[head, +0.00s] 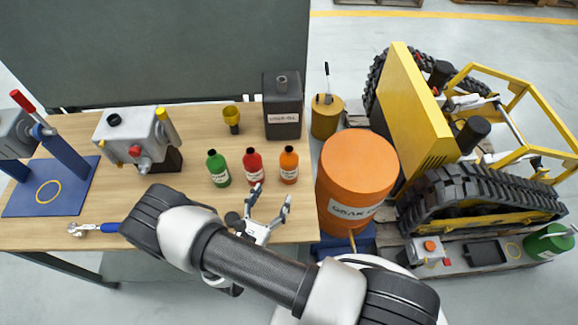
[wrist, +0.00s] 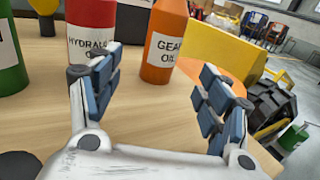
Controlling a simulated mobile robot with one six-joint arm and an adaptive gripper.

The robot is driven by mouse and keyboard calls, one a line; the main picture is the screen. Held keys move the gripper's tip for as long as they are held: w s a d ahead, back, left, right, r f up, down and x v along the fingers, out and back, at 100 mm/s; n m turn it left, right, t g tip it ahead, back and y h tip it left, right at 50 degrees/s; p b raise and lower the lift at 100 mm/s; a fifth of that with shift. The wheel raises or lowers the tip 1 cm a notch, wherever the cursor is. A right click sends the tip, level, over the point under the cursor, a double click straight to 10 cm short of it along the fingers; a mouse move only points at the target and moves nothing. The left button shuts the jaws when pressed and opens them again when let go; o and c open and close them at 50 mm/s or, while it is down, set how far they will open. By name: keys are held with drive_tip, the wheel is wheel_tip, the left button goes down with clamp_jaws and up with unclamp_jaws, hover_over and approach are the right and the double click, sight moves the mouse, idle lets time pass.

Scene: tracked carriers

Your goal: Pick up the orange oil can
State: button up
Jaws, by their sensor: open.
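The orange oil can (head: 289,168) is a small upright bottle with a black cap on the wooden table, right of the red bottle (head: 253,168). In the wrist view the orange can (wrist: 165,45) carries a white label reading "GEAR OIL"; its top is cut off by the frame. My gripper (head: 272,197) is open and empty on the near side of the bottles. In the wrist view my gripper (wrist: 160,75) has its fingers spread, with the orange can ahead between them and apart from both. The left finger overlaps the red bottle (wrist: 92,25) in that view.
A green bottle (head: 218,170) stands left of the red one. A dark canister (head: 283,108) and a yellow-topped tool (head: 232,117) stand behind. A large orange drum (head: 355,170) is beyond the table's right edge, beside a yellow tracked machine (head: 420,110).

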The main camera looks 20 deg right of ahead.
sight(285, 176)
drive_tip(key=x, duration=0.7)
drive_tip(key=shift+b, duration=0.4)
drive_tip(key=shift+f+b+x, duration=0.15)
drive_tip(key=shift+b+x, duration=0.15)
drive_tip(key=shift+x, duration=1)
drive_tip(key=shift+f+b+x, duration=0.15)
drive_tip(key=shift+b+x, duration=0.15)
drive_tip(key=shift+x, duration=1.05)
drive_tip(key=shift+s+d, duration=0.15)
drive_tip(key=c, duration=1.4)
